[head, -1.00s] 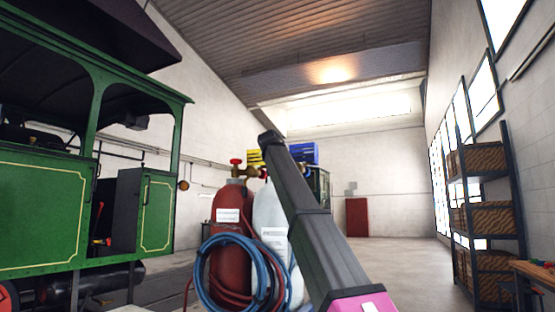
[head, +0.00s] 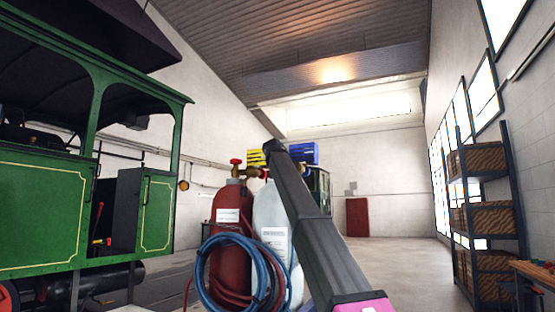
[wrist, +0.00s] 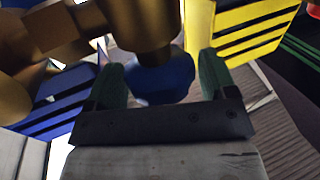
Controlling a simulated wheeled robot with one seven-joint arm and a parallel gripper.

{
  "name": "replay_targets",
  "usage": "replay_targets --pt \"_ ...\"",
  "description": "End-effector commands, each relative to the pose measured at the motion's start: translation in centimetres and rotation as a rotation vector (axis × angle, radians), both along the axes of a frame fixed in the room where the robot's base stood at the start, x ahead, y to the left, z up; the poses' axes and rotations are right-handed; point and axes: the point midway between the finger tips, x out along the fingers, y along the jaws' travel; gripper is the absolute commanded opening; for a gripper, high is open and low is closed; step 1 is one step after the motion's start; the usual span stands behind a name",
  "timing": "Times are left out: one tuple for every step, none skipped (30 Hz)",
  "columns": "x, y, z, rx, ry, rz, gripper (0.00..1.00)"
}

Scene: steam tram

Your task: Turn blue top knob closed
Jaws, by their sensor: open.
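The blue knob (wrist: 165,82) shows in the wrist view under a brass valve fitting (wrist: 145,25). My gripper (wrist: 163,80) is open, with one green finger on each side of the knob. I cannot tell whether the fingers touch it. In the head view, my arm blocks the view of the gripper and most of the valve top. The white gas bottle (head: 270,215) stands upright beside a red gas bottle (head: 230,215), which has a red knob (head: 236,162) on top.
Blue and red hoses (head: 235,275) hang coiled on the front of the bottles. A green steam tram (head: 80,215) stands at left. A shelf with crates (head: 487,220) stands at right. The floor (head: 400,265) between bottles and shelf is clear.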

Motion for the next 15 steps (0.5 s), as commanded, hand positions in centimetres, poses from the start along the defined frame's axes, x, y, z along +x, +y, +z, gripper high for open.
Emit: replay_targets --pt "0.37 0.00 0.02 0.000 0.000 0.000 0.78" --pt "0.45 -0.01 0.01 0.000 0.000 0.000 0.78" --pt "0.50 -0.03 -0.03 0.000 0.000 0.000 0.78" --pt "0.51 -0.04 -0.04 0.000 0.000 0.000 0.78" --pt "0.50 -0.05 -0.05 0.000 0.000 0.000 0.78" --pt "0.48 -0.04 -0.05 0.000 0.000 0.000 0.78" --pt "0.46 -0.04 -0.06 0.000 0.000 0.000 0.78" --pt "0.46 -0.04 -0.05 0.000 0.000 0.000 0.78" --pt "0.45 -0.04 -0.05 0.000 0.000 0.000 0.78" --pt "0.45 -0.03 -0.05 0.000 0.000 0.000 0.68" --pt "0.45 -0.03 -0.05 0.000 0.000 0.000 0.58" --pt "0.45 -0.03 -0.05 0.000 0.000 0.000 0.45" --pt "0.44 -0.03 -0.05 0.000 0.000 0.000 0.43" --pt "0.43 -0.03 -0.05 0.000 0.000 0.000 0.43" --pt "0.43 -0.03 -0.05 0.000 0.000 0.000 0.43"
